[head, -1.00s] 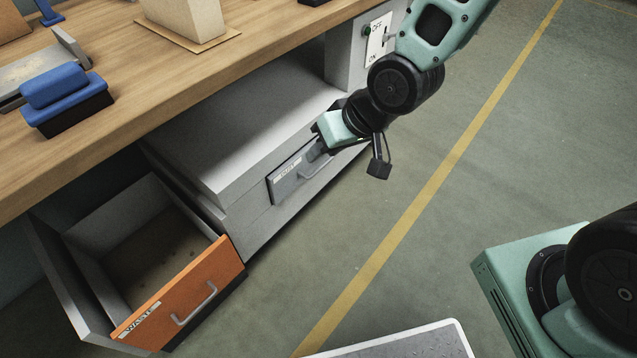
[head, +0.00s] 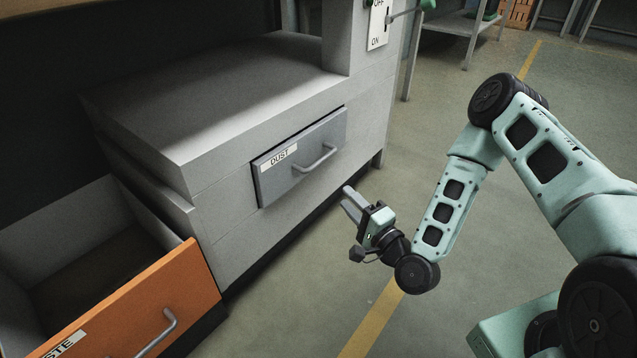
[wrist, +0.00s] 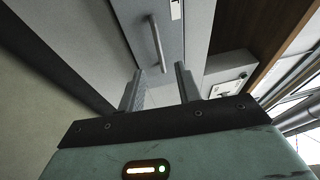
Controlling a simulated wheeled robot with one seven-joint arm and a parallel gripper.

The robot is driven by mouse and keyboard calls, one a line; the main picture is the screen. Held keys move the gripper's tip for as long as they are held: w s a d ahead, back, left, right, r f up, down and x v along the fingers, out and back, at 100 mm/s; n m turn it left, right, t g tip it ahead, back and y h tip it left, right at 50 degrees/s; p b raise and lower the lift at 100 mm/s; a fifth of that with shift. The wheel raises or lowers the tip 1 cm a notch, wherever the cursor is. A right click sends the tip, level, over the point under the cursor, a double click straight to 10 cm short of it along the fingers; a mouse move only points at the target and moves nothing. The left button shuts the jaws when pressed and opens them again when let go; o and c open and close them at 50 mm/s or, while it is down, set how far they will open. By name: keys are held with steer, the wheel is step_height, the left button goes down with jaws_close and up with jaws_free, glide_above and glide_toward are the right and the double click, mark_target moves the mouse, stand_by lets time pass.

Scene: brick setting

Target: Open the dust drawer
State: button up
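The dust drawer (head: 283,171) is a grey-blue front with a white DUST label, set in the grey cabinet. It looks closed or nearly flush, with a slim shadow around it. Its silver bar handle (head: 316,159) is empty. My gripper (head: 348,198) is in front of and below the handle, apart from it, with its two fingers spread and nothing between them. In the wrist view the fingers (wrist: 160,88) stand apart, and the handle (wrist: 157,44) lies beyond their tips, above the gap.
The orange WASTE drawer (head: 156,310) stands open at the lower left, jutting into the room. A switch panel with OFF and ON marks (head: 378,24) is on the upright at the top. The green floor (head: 300,290) in front of the cabinet is clear.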

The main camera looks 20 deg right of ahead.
mark_target(323, 158)
steer(key=shift+w+a+r+m+t+h+b, duration=0.3)
steer(key=shift+w+b, duration=0.9)
steer(key=shift+w, duration=1.5)
steer(key=shift+w+a+r+m+t+h+b, duration=0.15)
steer(key=shift+w+a+m+h+b, duration=0.25)
steer(key=shift+w+b, duration=1.5)
steer(key=shift+w+a+r+m+t+h+b, duration=0.1)
steer(key=shift+w+a+r+m+h+b, duration=0.25)
steer(key=shift+w, duration=3.1)
steer(key=shift+f, duration=0.15)
jaws_close()
